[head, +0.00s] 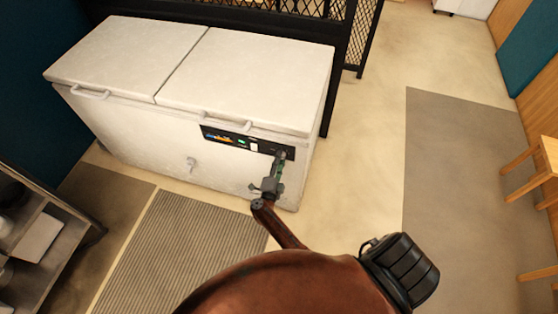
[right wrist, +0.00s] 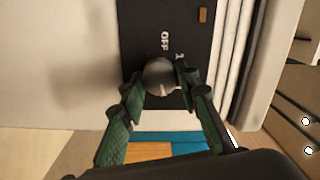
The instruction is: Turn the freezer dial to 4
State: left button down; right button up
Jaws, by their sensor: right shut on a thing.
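The white chest freezer (head: 150,125) stands at the upper left in the head view, both lids down. Its black control panel (head: 225,138) is on the front face near the right end; the panel also shows in the right wrist view (right wrist: 190,25). The round grey freezer dial (right wrist: 160,75) sits between the fingertips of my right gripper (right wrist: 158,85), which is shut on it. "OFF" and a "1" are printed beside the dial; a 4 is not visible. In the head view my right gripper (head: 279,160) reaches the panel's right end and covers the dial. My left gripper is not in view.
A black metal mesh frame (head: 345,60) stands behind the freezer. A shelf unit (head: 40,235) is at the lower left. A striped mat (head: 170,255) lies before the freezer. Wooden stools (head: 545,165) stand at the right edge. The floor right of the freezer is clear.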

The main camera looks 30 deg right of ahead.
jog(key=shift+f+m, duration=0.1)
jog(key=shift+m, duration=0.6)
jog(key=o, duration=1.2)
jog(key=shift+c, duration=0.2)
jog(key=shift+s, duration=0.1)
